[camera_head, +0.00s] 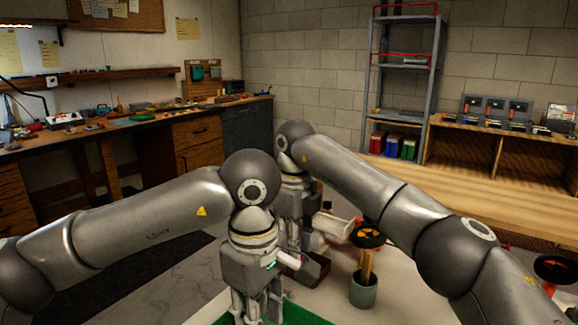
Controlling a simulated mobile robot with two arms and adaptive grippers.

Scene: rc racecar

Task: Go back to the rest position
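My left gripper (256,306) points down at the bottom middle of the head view, over the edge of a green surface (302,315). Its fingertips run to the bottom edge of the picture, so how far they are apart is unclear. My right arm comes in from the right and crosses to the middle. My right gripper (293,237) hangs down just behind the left one. Its fingers are mostly hidden by my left wrist. I see nothing clearly held in either gripper.
A grey-green cup (363,290) holding a tool with a black and yellow round top (368,236) stands right of the grippers on the pale table (402,306). A white part (334,226) and a dark brown box (313,271) lie close beside the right gripper.

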